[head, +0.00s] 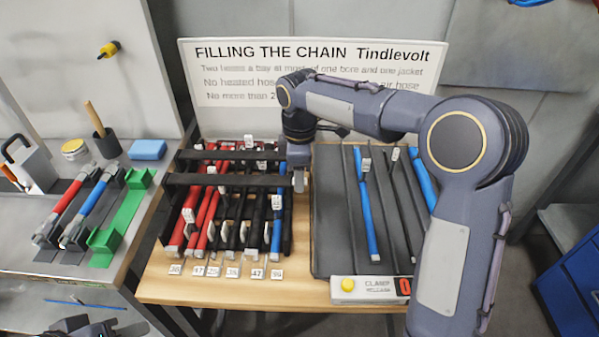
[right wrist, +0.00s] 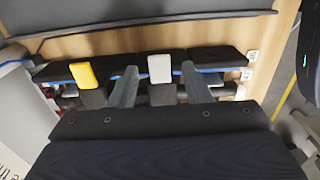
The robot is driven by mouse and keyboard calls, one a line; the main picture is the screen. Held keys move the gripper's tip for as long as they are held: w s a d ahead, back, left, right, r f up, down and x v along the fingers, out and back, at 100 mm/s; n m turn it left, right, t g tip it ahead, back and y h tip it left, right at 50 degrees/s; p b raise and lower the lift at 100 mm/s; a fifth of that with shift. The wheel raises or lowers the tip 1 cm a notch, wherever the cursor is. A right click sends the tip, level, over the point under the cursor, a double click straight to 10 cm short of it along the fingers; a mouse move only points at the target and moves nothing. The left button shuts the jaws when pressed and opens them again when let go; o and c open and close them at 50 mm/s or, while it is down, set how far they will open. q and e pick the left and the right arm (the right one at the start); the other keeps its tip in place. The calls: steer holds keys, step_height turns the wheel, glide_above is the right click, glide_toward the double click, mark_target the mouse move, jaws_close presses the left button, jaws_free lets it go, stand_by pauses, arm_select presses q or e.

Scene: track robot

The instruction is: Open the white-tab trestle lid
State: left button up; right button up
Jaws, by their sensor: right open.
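The white tab (right wrist: 159,69) stands on one of several black trestle lids (right wrist: 205,60) in a row in the right wrist view. My right gripper (right wrist: 160,84) is open, with its two fingers apart on either side of the white tab; I cannot tell whether they touch it. In the head view the right gripper (head: 298,181) is at the right edge of the hose rack and hides the tab. A yellow tab (right wrist: 85,75) is on a neighbouring lid, left of the fingers. A dark shape at the head view's lower left edge may be my left gripper (head: 85,328); its jaws are unclear.
Red, black and blue hoses lie in the rack under black crossbars (head: 225,180). Right of it, a dark grey panel (head: 335,220) carries more hoses, with a clamp release box (head: 370,289) in front. A sign (head: 225,90) stands behind. A green holder (head: 122,218) is on the left bench.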

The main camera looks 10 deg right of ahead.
jaws_close()
stand_by(0.3)
